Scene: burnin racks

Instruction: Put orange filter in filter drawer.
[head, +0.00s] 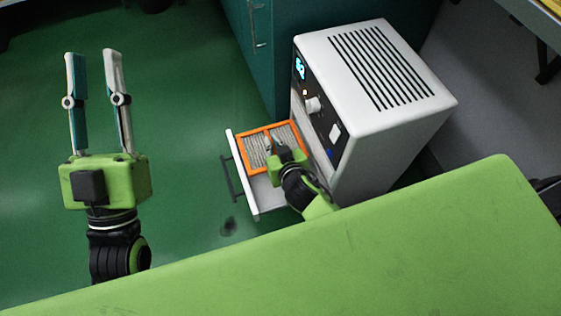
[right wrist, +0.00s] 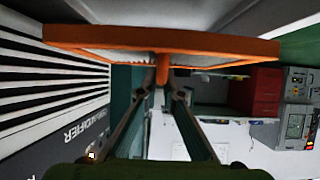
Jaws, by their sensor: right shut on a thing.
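The orange filter (head: 256,172) has an orange frame and pale pleated panels. In the head view it lies over the back part of the pulled-out white filter drawer (head: 268,198); I cannot tell whether it rests inside or hangs above. My right gripper (head: 270,147) is shut on the filter's small orange handle. The right wrist view shows the filter (right wrist: 220,45) nearly edge-on, with its handle between the fingertips of my right gripper (right wrist: 163,80). My left gripper (head: 92,55) is open and empty, over the floor at the left, well away from the drawer.
The white machine (head: 390,130) with top vents and a dark control panel stands right of the drawer. The drawer's dark handle (head: 228,178) faces left. A teal cabinet (head: 262,70) stands behind. Green floor (head: 180,110) is clear between my grippers.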

